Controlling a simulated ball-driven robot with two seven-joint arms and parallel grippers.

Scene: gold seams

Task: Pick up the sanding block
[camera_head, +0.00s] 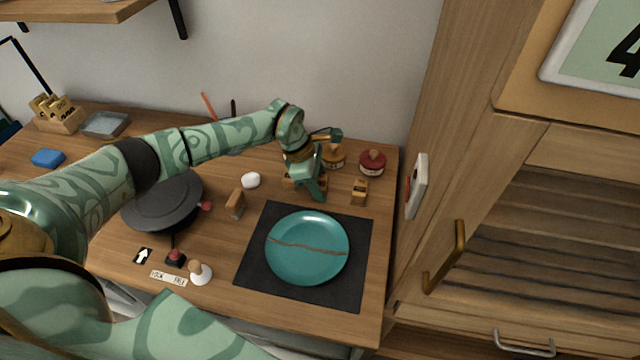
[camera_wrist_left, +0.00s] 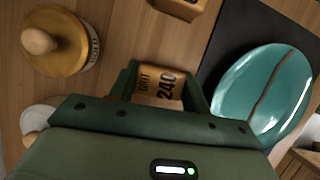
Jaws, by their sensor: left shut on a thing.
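The sanding block (camera_wrist_left: 158,86), tan and marked "GRIT 240", sits between the fingers of my left gripper (camera_wrist_left: 162,88) in the left wrist view. In the head view my left gripper (camera_head: 314,190) points down behind the teal plate, shut on this block, whose wooden edge (camera_head: 291,183) shows beside the fingers. Whether the block still touches the table is hard to tell. Another small wooden block (camera_head: 359,192) stands to the right, apart from the gripper. My right gripper is not in view.
The teal plate (camera_head: 308,262) with a brown seam lies on a black mat (camera_head: 350,288). A black round turntable (camera_head: 162,203), wooden piece (camera_head: 235,204) and white lump (camera_head: 251,180) are left. A cabinet (camera_head: 500,200) bounds the right.

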